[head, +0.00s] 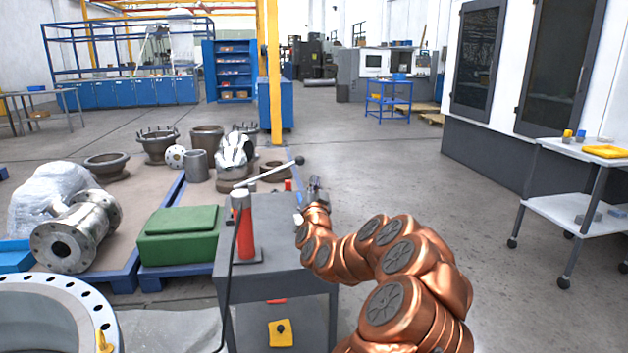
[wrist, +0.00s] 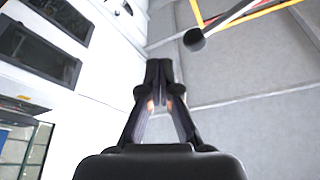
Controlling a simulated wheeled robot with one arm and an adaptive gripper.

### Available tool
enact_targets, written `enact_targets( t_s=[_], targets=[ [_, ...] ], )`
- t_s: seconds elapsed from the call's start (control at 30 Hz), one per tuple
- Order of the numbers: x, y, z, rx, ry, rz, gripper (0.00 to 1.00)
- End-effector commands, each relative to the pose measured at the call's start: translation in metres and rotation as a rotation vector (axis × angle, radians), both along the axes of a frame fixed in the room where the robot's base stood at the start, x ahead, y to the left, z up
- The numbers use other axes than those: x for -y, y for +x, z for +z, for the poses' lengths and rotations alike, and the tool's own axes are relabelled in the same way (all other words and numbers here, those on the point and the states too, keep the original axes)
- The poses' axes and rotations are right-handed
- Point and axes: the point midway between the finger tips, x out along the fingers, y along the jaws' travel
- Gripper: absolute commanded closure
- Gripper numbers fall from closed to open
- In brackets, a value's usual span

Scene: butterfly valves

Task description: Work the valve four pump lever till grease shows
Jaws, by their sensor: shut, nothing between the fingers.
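The grease pump (head: 246,228), a red upright cylinder, stands on a grey cabinet (head: 280,234). Its lever (head: 270,172) is a silver rod that slopes up to the right and ends in a black ball. The ball also shows in the wrist view (wrist: 194,40), above and to the right of the fingertips. I cannot tell which valve is number four.
A black hose (head: 232,285) runs down the cabinet's left side. A green case (head: 180,235) and metal valve parts lie on pallets to the left. A large flange (head: 45,285) is at front left. A white cart (head: 575,205) stands at right. The floor between cabinet and cart is clear.

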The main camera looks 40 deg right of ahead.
Motion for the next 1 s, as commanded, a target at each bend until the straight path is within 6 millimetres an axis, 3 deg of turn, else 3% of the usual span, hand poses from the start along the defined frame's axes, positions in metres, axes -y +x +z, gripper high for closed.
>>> enact_targets(
  t_s=[0.4, 1.0],
  targets=[
    [-0.019, -0.026, -0.012, -0.003, 0.002, 0.001, 1.0],
    [-0.021, -0.029, -0.012, -0.002, 0.001, 0.001, 1.0]
  ],
)
